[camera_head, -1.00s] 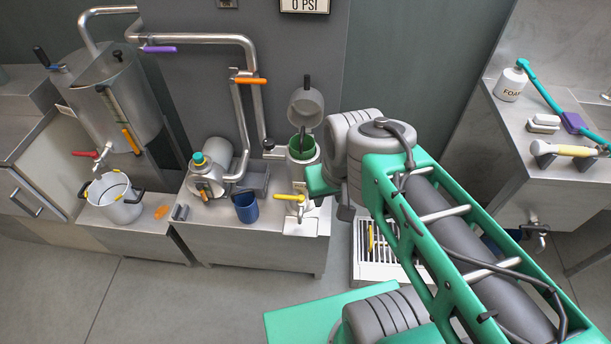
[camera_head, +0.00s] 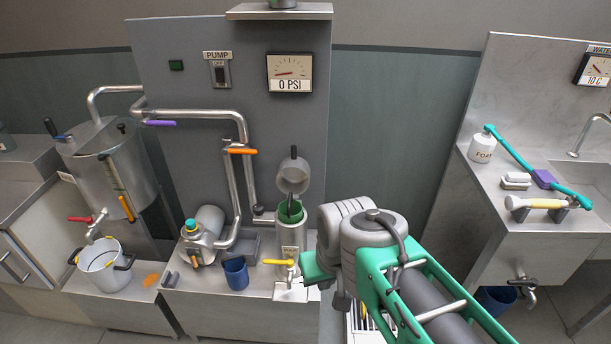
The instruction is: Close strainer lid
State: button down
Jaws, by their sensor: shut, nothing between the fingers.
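The strainer (camera_head: 290,238) is an upright steel cylinder on the steel bench, with a green insert showing at its open top. Its round grey lid (camera_head: 292,177) stands raised above the opening, tilted back, with a dark handle pointing up. A yellow-handled valve (camera_head: 279,262) is on the front of the strainer. My green and grey arm reaches in from the lower right, and its green part is just right of the strainer's lower body in the picture. I cannot make out my gripper; the arm links seem to hide it.
A blue cup (camera_head: 236,273) and a pump (camera_head: 203,237) stand left of the strainer. Pipes with an orange handle (camera_head: 240,151) rise behind. A white pot (camera_head: 103,267) is farther left. A side counter (camera_head: 478,190) with cleaning things is at the right.

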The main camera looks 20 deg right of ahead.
aim_at(293, 172)
jog(key=u, duration=0.1)
jog(key=k, duration=0.25)
jog(key=z, duration=0.8)
jog(key=i, duration=0.65)
jog(key=u, duration=1.85)
